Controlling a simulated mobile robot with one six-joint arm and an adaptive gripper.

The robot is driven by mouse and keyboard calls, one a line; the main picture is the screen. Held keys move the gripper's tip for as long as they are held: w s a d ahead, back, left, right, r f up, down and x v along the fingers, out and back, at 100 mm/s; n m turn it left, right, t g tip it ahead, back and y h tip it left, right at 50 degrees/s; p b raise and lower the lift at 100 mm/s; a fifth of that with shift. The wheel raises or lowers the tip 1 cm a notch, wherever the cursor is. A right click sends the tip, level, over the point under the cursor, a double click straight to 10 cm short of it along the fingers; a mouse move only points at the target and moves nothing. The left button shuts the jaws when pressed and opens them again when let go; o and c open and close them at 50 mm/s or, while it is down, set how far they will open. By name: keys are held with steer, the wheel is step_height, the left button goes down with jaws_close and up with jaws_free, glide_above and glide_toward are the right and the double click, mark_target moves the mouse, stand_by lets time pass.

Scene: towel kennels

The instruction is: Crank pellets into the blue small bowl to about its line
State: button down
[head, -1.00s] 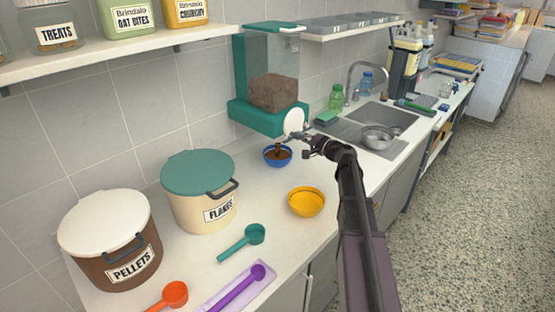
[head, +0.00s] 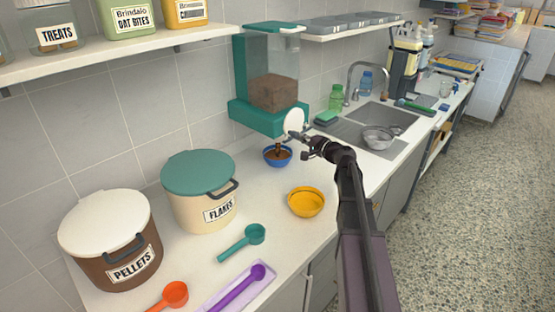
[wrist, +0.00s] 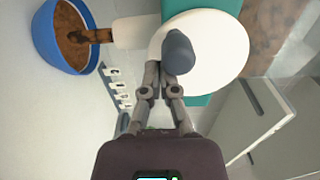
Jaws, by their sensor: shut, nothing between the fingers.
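The blue small bowl (head: 278,163) stands on the counter under the teal wall dispenser (head: 262,121), with brown pellets inside. A brown column of pellets shows between spout and bowl. In the wrist view the bowl (wrist: 46,48) is at upper left, its inside largely brown; I cannot make out a line. The dispenser's white crank disc (head: 294,121) faces my gripper (head: 303,136). In the wrist view, the disc (wrist: 222,60) carries a grey knob (wrist: 178,52). My gripper (wrist: 163,75) is shut and empty, with its fingertips beside the knob; I cannot tell whether they touch it.
A yellow bowl (head: 306,203), a teal scoop (head: 242,242) and lidded bins of flakes (head: 199,195) and pellets (head: 112,240) stand on the counter. The sink with a metal strainer (head: 378,138) lies to the right. A shelf hangs above left.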

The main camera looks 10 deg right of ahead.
mark_target(288, 243)
steer(key=shift+s+d, duration=0.3)
steer(key=shift+s, duration=0.25)
steer(key=v, duration=0.7)
stand_by(0.6)
stand_by(0.5)
